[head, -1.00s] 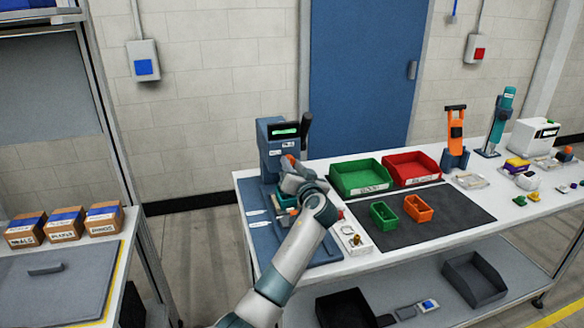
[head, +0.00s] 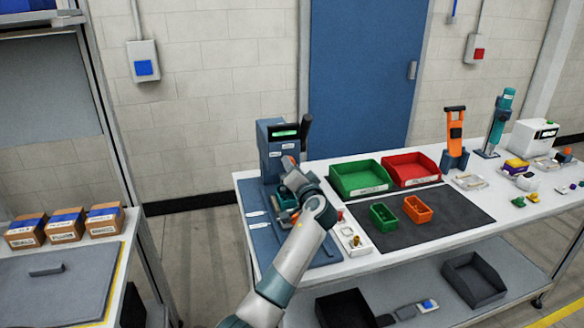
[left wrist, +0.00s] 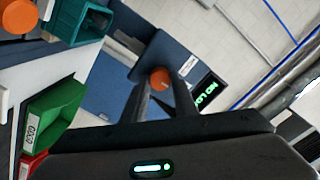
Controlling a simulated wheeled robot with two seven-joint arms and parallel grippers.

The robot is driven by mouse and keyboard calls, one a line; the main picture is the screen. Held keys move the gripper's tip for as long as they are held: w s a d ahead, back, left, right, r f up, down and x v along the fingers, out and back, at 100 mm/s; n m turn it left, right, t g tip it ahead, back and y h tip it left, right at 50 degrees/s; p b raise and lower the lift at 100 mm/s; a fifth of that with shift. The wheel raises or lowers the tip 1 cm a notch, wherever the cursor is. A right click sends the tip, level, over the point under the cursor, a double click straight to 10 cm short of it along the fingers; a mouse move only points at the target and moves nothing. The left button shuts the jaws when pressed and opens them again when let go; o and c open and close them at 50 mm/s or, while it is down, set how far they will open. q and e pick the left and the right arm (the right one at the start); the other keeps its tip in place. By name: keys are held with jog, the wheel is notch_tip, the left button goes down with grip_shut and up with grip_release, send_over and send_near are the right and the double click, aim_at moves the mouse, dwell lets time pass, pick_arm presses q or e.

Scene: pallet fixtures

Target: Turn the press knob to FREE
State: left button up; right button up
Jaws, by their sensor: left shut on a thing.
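The blue-grey press (head: 268,150) stands at the left end of the white table, with a lit green display and a black lever on its right side. Its orange knob (left wrist: 160,77) shows between my fingertips in the left wrist view. My left gripper (left wrist: 166,88) is shut on the knob. In the head view my left gripper (head: 289,172) is at the press front, and my wrist hides much of the lower press. The knob's pointer and any FREE mark cannot be read. My right gripper is not in view.
Green (head: 358,178) and red (head: 411,168) bins stand right of the press, with small green (head: 383,217) and orange (head: 418,209) bins on the dark mat. A white tray (head: 351,240) with small parts lies close beside my arm.

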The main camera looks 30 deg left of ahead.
pick_arm(q)
jog(key=o, duration=1)
jog(key=shift+o, duration=0.2)
jog(key=shift+s+d, duration=0.1)
jog(key=shift+d, duration=0.05)
jog(key=b+v, duration=0.5)
jog(key=v, duration=1.2)
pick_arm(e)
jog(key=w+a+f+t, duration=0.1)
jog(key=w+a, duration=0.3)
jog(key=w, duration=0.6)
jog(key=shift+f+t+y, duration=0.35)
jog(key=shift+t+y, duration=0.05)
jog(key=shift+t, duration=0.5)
pick_arm(q)
jog(key=shift+s, duration=0.1)
